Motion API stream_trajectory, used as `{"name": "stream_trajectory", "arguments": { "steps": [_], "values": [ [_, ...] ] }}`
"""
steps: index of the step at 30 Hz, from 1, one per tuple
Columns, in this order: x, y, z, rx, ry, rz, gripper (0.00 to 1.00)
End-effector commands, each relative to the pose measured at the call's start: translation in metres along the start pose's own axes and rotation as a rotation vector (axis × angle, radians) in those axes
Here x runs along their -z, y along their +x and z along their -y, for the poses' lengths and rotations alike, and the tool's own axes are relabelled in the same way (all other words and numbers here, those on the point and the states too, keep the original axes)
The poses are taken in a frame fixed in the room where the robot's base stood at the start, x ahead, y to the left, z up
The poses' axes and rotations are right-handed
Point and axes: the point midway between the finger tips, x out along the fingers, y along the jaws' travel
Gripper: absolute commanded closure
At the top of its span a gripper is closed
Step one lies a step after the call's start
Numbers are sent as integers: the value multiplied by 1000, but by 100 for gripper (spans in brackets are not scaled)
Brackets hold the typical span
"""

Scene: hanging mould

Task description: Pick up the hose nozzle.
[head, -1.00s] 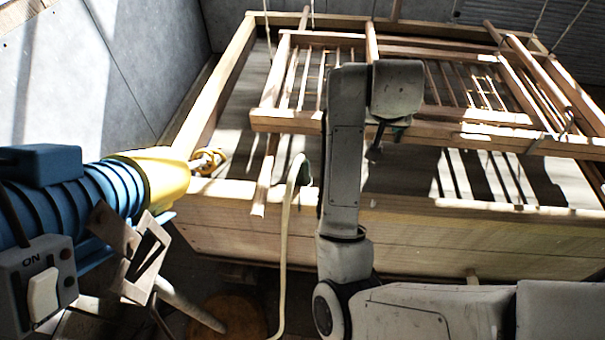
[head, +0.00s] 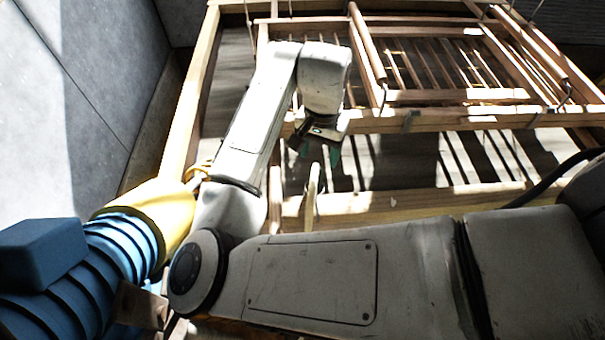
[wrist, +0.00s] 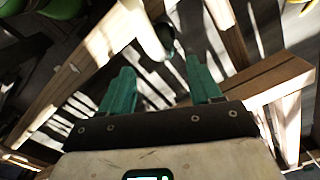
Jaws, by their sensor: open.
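A pale hose (head: 312,188) rises over the near side of the wooden mould in the head view. In the wrist view its pale upper part (wrist: 146,28) ends in a dark piece that looks like the nozzle (wrist: 166,32). The nozzle lies beyond my fingertips, roughly in line with the gap between them. My gripper (wrist: 159,66) is open and empty, with its two teal fingers apart. In the head view my gripper (head: 318,150) is just above the top of the hose, and the nozzle is not clear there.
The wooden mould frame (head: 400,205) spans the back, with a slatted wooden frame (head: 430,118) hanging over it. A blue ribbed machine with a yellow front (head: 165,208) stands at the left, close to my arm. A grey wall (head: 70,110) is at far left.

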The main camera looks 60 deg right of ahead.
Motion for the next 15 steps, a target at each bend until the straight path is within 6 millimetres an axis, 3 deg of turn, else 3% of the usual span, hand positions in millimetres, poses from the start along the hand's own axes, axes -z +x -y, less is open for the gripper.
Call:
{"name": "stream_trajectory", "arguments": {
  "steps": [7,15],
  "values": [
    [0,36,0,-2,-2,1,37],
    [0,56,1,-1,-1,0,37]
  ]
}}
